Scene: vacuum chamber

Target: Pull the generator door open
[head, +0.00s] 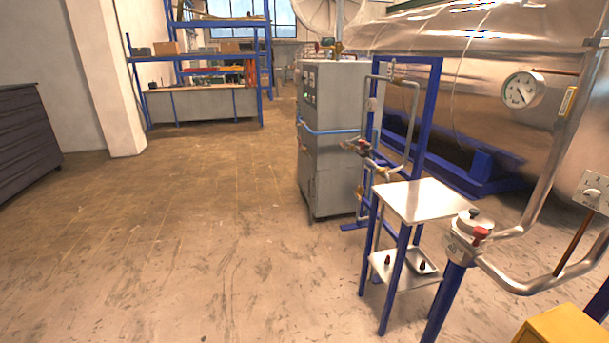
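A tall grey cabinet (342,160), which looks like the generator, stands on the floor right of the middle in the head view. Its narrow front face is turned to the left and seen at a steep angle. A control panel (309,84) with small lights is at the top of that face. The lower front door (305,165) looks flush with the cabinet, but the angle makes this hard to judge. A blue pipe or hose crosses the cabinet at mid height. Neither of my grippers is in view.
A blue pipe frame (430,105) and a small metal stand (425,200) are right of the cabinet. A large shiny tank (470,75) fills the right. Blue shelving (205,105) is at the back and a dark drawer cabinet (25,140) at left. The floor left of the generator is clear.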

